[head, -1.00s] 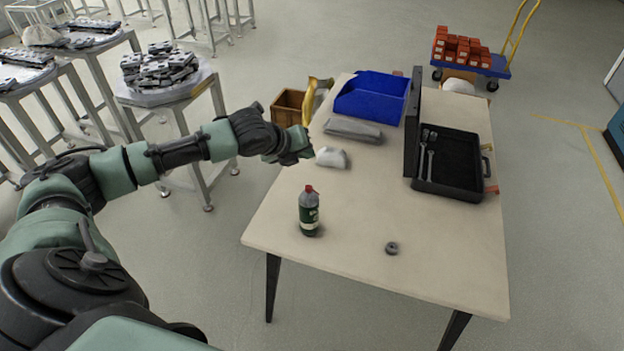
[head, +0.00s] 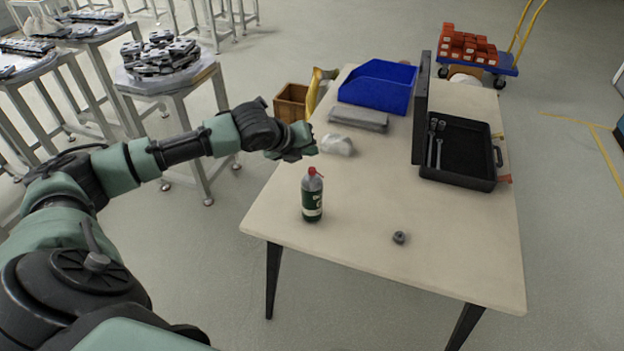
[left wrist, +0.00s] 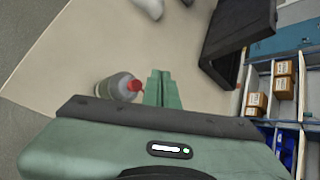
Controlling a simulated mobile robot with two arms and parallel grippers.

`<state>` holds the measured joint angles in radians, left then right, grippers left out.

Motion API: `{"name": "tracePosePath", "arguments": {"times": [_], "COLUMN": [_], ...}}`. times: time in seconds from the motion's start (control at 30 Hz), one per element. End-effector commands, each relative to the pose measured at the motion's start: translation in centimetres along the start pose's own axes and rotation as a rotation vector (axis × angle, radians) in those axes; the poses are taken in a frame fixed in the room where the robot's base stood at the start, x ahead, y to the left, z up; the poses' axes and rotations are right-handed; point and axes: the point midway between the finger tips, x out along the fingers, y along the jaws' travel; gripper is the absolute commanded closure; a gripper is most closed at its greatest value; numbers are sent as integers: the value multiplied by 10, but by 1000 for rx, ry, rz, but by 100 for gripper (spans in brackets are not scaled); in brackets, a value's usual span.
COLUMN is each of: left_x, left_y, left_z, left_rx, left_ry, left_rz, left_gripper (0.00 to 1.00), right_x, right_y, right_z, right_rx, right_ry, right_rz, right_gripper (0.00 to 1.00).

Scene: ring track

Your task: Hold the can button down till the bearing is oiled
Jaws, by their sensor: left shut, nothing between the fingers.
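The can (head: 312,200) is a grey bottle with a dark green label and a red button or cap on top. It stands upright near the left edge of the table. The bearing (head: 399,237), a small dark ring, lies flat on the table to its right. My left gripper (head: 308,141) is shut and empty, above the table's left edge and beyond the can in the head view. In the left wrist view its shut fingers (left wrist: 161,88) appear just right of the red-topped can (left wrist: 118,88), apart from it as far as I can tell. My right gripper is not in view.
The table (head: 360,270) is clear around the can and bearing. Farther back are a white crumpled cloth (head: 337,145), a grey flat item (head: 358,120), a blue bin (head: 378,87) and an open black toolbox (head: 460,150). A stand with metal parts (head: 168,75) is at left.

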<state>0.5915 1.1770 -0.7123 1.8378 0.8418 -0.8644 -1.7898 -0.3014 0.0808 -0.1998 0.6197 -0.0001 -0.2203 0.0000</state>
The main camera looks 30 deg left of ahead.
Motion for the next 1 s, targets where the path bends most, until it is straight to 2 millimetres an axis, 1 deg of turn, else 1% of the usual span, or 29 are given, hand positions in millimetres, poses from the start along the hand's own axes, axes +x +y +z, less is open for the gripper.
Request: {"name": "tracePosePath", "arguments": {"times": [0.03,0.27,1.0], "left_x": [7,19,20], "left_y": [6,14,14], "left_z": [-5,-13,-14], "left_rx": [0,-1,-1], "left_ry": [0,-1,-1], "left_rz": [1,0,0], "left_gripper": [100,100,100], "right_x": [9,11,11], "right_y": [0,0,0], "right_z": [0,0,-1], "right_rx": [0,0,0], "right_ry": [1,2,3], "right_rz": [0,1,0], "right_gripper": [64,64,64]}}
